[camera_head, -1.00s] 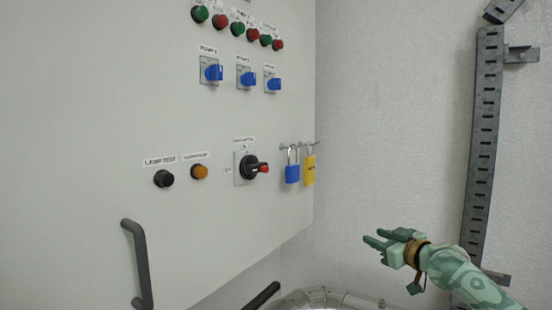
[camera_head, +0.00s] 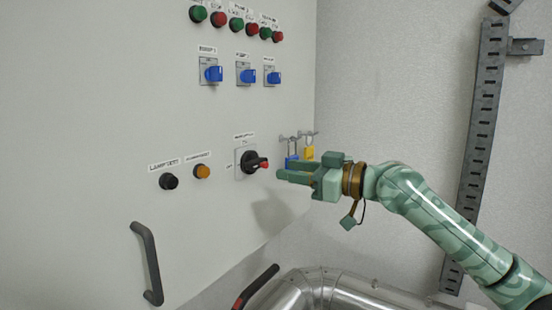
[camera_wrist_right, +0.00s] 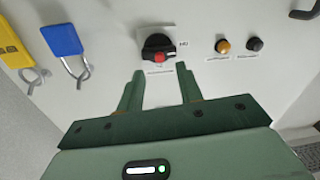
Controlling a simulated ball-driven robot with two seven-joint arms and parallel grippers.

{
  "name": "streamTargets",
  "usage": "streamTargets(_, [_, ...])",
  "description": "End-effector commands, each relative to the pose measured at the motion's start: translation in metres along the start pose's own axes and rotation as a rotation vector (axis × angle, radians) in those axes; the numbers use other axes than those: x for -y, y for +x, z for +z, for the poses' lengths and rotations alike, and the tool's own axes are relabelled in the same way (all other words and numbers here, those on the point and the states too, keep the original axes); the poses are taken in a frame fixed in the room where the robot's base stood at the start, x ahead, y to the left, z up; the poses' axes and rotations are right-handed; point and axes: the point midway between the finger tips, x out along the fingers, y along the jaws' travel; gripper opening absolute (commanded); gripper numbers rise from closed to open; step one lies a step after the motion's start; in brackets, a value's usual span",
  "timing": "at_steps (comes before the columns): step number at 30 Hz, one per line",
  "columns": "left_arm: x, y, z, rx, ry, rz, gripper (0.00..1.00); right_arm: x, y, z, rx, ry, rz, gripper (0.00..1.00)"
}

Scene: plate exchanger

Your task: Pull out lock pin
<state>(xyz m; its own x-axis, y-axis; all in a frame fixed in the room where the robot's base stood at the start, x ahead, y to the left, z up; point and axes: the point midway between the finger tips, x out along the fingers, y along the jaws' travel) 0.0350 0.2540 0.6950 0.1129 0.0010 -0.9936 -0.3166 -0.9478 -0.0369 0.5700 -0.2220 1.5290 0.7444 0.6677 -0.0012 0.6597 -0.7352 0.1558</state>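The black rotary switch (camera_head: 250,161) sits on the grey cabinet front and has a red tip (camera_head: 264,164), which looks like the lock pin. In the right wrist view the switch (camera_wrist_right: 157,45) and its red tip (camera_wrist_right: 159,57) lie just beyond the fingertips, roughly between them. My right gripper (camera_head: 288,170) is open and empty, close to the right of the switch. Its two spread fingers also show in the right wrist view (camera_wrist_right: 160,73). I see no contact with the red tip. My left gripper is not in view.
A blue padlock (camera_head: 291,161) and a yellow padlock (camera_head: 308,153) hang beside the switch, partly behind my right gripper. An orange button (camera_head: 202,171) and a black button (camera_head: 168,181) are left of it. A dark handle (camera_head: 148,262) and shiny pipe (camera_head: 325,290) are below.

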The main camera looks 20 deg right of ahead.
Motion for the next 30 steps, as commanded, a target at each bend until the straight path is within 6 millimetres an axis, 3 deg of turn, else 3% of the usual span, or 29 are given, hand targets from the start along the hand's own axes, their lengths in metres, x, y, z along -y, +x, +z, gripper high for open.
streamTargets(3, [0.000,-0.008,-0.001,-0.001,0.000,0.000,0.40,0.000,0.024,-0.003,-0.002,0.001,-0.001,0.36])
streamTargets(7, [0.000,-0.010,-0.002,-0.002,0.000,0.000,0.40,-0.001,0.039,-0.001,-0.001,0.001,0.001,0.36])
streamTargets(18, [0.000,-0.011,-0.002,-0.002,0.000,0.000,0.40,-0.001,0.047,0.001,0.000,0.000,0.002,0.36])
streamTargets(19, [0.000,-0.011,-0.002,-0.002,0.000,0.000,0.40,-0.001,0.047,0.001,0.000,0.000,0.002,0.33])
streamTargets(23, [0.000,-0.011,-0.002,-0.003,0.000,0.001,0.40,-0.001,0.047,0.001,0.000,0.000,0.002,0.00])
streamTargets(30, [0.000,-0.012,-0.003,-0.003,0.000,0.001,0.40,-0.001,0.046,0.001,0.000,0.000,0.002,0.00])
